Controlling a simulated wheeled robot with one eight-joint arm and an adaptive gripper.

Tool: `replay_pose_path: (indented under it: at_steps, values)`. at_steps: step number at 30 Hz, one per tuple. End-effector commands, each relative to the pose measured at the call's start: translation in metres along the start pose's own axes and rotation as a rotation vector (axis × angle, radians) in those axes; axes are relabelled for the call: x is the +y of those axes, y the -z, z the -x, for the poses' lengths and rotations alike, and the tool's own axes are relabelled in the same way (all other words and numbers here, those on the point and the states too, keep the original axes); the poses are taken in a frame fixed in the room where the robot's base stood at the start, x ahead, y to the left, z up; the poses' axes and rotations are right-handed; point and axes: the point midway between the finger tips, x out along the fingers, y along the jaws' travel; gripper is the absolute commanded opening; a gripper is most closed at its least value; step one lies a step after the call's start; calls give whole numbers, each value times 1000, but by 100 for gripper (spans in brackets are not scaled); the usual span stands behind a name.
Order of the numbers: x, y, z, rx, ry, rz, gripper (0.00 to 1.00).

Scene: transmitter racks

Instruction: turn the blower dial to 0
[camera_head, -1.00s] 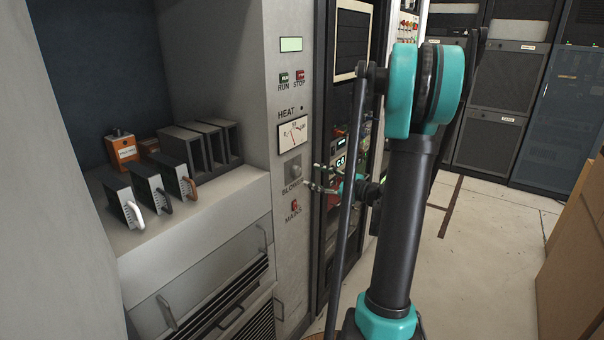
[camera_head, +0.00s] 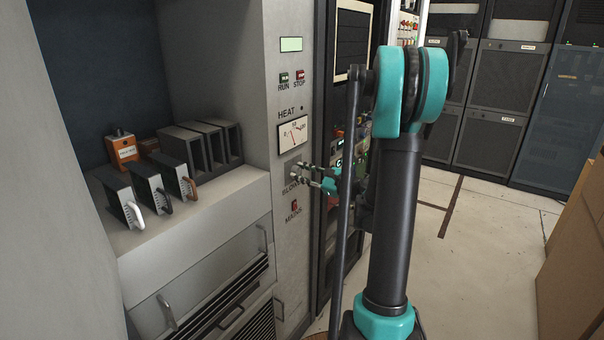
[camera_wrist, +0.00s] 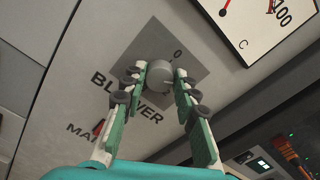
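The blower dial (camera_wrist: 158,75) is a round grey knob on a darker grey square plate (camera_wrist: 183,45), with a 0 printed above it and the word BLOWER below it in the wrist view. My gripper (camera_wrist: 160,80) is open, with one teal finger on each side of the dial. Whether the fingertips touch the knob I cannot tell.
Above the dial is the HEAT meter (camera_head: 293,132). Below is the red MAINS switch (camera_head: 294,205). RUN (camera_head: 284,78) and STOP (camera_head: 300,76) buttons sit higher. A dark equipment rack (camera_head: 336,225) stands right of the panel. Cardboard boxes (camera_head: 575,240) are at far right.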

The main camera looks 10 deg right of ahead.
Motion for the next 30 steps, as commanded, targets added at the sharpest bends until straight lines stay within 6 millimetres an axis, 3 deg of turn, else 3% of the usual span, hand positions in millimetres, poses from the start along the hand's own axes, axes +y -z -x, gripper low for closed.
replay_pose_path:
  at_steps: [1, 5, 17, 30]
  values:
    - [0, 0, 0, 0, 0, 0, 17]
    - [0, 0, 0, 0, 0, 0, 1]
    - [1, 0, 0, 0, -1, 77, 0]
    - [2, 0, 0, 0, -1, 441, 0]
